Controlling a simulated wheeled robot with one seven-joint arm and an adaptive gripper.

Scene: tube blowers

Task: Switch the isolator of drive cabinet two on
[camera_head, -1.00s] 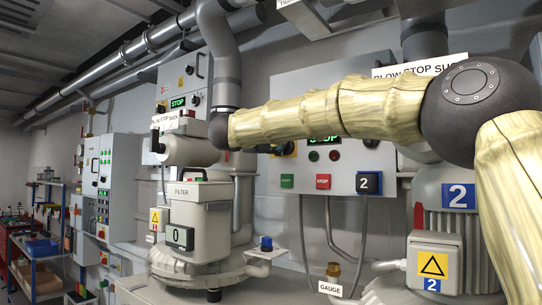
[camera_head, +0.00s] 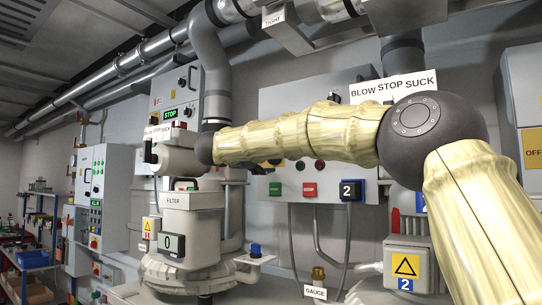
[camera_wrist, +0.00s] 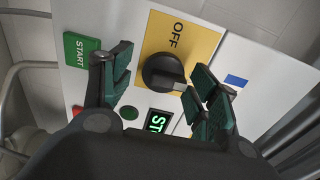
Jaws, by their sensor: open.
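In the wrist view, the isolator knob (camera_wrist: 163,72) is a black rotary handle on a yellow plate (camera_wrist: 197,42) marked OFF. Its grip bar points right and down in the picture. My gripper (camera_wrist: 161,70) is open, one dark green-padded finger on each side of the knob. The right finger is close to the end of the bar; I cannot tell if it touches. The left finger is apart from the knob.
A green START button (camera_wrist: 80,52) and a lit display (camera_wrist: 158,122) sit near the knob. In the head view, a BLOW STOP SUCK sign (camera_head: 394,86) stands above my arm. A filter unit (camera_head: 188,225) is at left. Another cabinet (camera_head: 522,80) shows at the right edge.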

